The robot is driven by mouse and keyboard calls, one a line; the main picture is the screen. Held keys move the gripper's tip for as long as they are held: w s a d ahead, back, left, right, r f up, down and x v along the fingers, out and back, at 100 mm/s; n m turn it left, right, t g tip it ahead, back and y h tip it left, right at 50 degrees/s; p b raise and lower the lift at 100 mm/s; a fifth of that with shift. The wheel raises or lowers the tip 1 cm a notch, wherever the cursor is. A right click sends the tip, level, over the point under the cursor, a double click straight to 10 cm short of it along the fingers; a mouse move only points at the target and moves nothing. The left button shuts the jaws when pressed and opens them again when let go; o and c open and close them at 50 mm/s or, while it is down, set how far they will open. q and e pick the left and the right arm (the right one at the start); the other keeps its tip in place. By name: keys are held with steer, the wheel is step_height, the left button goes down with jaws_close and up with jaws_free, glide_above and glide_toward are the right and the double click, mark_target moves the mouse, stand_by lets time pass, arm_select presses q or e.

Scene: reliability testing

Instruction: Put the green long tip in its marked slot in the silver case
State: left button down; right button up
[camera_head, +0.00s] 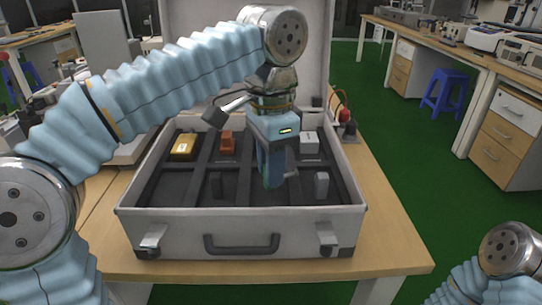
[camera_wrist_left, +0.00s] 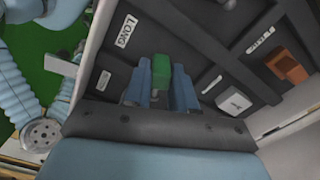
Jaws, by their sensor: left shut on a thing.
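The silver case (camera_head: 180,229) stands open on the table, its dark interior divided into several compartments. My left gripper (camera_head: 270,182) points down into the middle front of the case. In the left wrist view its two blue fingers (camera_wrist_left: 160,85) are shut on the green long tip (camera_wrist_left: 162,67). In the head view the tip is mostly hidden by the fingers. A white "LONG" label (camera_wrist_left: 127,30) lies beside a compartment near the tip in the wrist view. I cannot tell whether the tip touches the case floor. My right gripper is out of view.
Other compartments hold a yellow block (camera_head: 184,145), an orange block (camera_head: 227,143), a pale grey block (camera_head: 309,142) and a grey piece (camera_head: 321,184). The case walls and dividers stand close around the left gripper. The table (camera_head: 390,235) is clear at right.

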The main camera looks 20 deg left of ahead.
arm_select(q)
steer(key=shift+f+b, duration=0.4)
steer(key=shift+f, duration=0.4)
steer(key=c, duration=0.8)
jaws_free()
steer(key=shift+c, duration=0.2)
